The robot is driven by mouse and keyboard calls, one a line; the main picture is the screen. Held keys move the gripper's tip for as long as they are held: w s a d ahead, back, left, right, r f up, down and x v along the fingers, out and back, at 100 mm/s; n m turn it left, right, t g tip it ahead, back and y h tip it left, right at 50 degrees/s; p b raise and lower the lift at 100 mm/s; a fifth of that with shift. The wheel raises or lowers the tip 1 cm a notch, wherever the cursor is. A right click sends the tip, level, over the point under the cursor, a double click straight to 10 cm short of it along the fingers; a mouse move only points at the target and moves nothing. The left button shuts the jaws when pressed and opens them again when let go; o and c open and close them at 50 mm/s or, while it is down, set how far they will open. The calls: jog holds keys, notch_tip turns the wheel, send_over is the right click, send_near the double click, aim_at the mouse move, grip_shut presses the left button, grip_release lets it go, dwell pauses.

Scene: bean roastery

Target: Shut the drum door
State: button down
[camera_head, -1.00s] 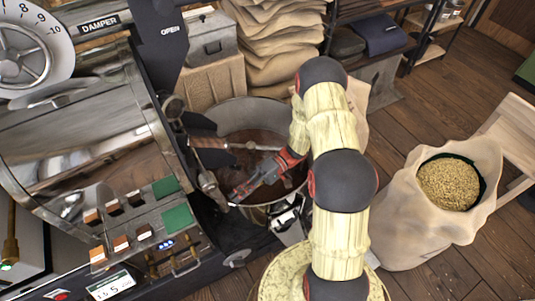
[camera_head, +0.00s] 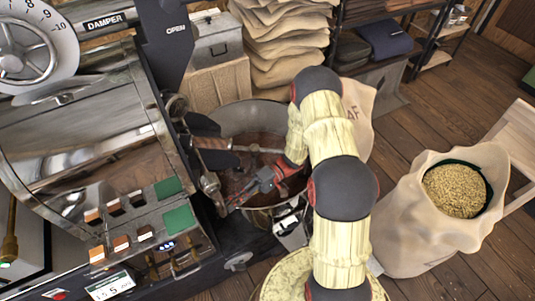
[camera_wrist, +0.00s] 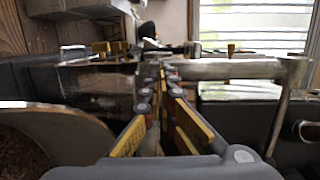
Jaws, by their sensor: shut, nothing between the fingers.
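The roaster drum (camera_head: 80,135) is a large shiny metal cylinder at the left of the head view. At its front end is a dark plate that looks like the drum door (camera_head: 203,126), with a wooden-handled rod (camera_head: 212,143) across it. It stands out over the round bin; how far it is open I cannot tell. My gripper (camera_head: 236,200) is shut and empty, low over the bin, close to the roaster's front fittings. In the wrist view my closed fingers (camera_wrist: 165,75) point at metal parts and a horizontal bar (camera_wrist: 225,68). Contact is unclear.
The round metal bin (camera_head: 262,115) with brown contents lies under my gripper. An open sack of pale beans (camera_head: 410,220) stands at right, with folded sacks (camera_head: 280,45) behind.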

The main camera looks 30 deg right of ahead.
jog(key=w+d+r, duration=0.1)
jog(key=w+d, duration=0.1)
jog(key=d, duration=0.9)
jog(key=shift+d, duration=0.4)
jog(key=s+f+m+g+h, duration=0.1)
jog(key=s+f+m+h, duration=0.1)
jog(key=s+f+m, duration=0.25)
jog(key=s+d+r+m+g+h, duration=0.1)
jog(key=s+d+r+m+h, duration=0.1)
jog(key=s+d+r+h, duration=0.3)
jog(key=s+a+r+n+t+h, duration=0.1)
jog(key=a+r+t+h, duration=0.2)
jog(key=r, duration=0.7)
jog(key=s+a+r+n+t+h, duration=0.2)
jog(key=r+t+h, duration=0.1)
jog(key=r, duration=0.7)
jog(key=s+a+r+n+t+h, duration=0.1)
jog(key=a+r+n+t+h, duration=0.1)
jog(key=r, duration=0.8)
jog(key=shift+s+a+t+h, duration=0.35)
jog(key=shift+a+t+h, duration=0.5)
jog(key=shift+t, duration=0.25)
jog(key=shift+a, duration=0.1)
